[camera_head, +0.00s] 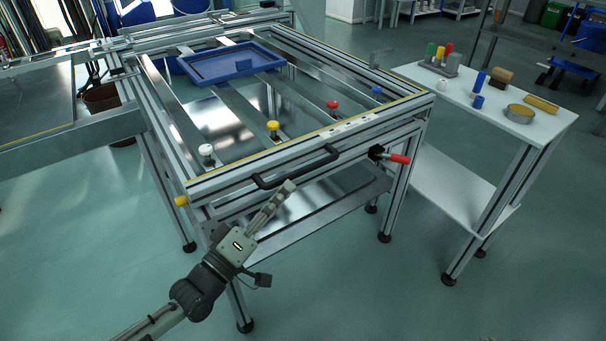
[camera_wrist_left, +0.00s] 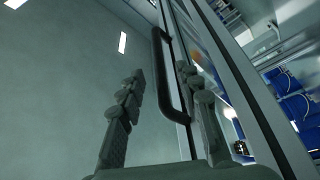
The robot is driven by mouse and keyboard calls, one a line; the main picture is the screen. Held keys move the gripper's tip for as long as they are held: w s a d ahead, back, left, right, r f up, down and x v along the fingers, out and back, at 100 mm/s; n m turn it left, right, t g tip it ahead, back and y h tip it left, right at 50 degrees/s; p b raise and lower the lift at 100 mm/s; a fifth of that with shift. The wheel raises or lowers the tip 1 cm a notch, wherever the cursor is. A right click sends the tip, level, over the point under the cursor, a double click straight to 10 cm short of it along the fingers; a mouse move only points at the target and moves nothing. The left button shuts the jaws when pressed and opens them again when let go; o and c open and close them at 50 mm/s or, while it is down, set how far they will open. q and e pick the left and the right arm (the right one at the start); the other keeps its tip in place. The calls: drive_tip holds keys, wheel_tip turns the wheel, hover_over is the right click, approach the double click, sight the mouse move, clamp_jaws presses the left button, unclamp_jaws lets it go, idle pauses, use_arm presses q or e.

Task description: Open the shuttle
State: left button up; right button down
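The shuttle appears to be the aluminium frame (camera_head: 310,133) with a black bar handle (camera_head: 297,168) on its front side. My left gripper (camera_head: 287,188) is just in front of and below the handle in the head view. In the left wrist view, the left gripper (camera_wrist_left: 160,85) is open, its two fingers spread apart. The handle (camera_wrist_left: 162,60) shows between the fingers, seemingly not gripped. Whether a finger touches it I cannot tell. My right gripper is in neither view.
A red-handled clamp (camera_head: 398,158) sits at the frame's right front corner, a yellow knob (camera_head: 181,201) at the left one. White, yellow, red and blue knobs stand on the slats. A blue tray (camera_head: 232,77) lies behind. A white side table (camera_head: 550,118) stands right. The floor in front is clear.

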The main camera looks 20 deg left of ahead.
sight(303, 168)
use_arm(q)
drive_tip(key=x, duration=0.7)
drive_tip(key=shift+w+d+r, duration=0.1)
drive_tip(key=shift+w+d, duration=0.05)
drive_tip(key=shift+w, duration=0.15)
clamp_jaws()
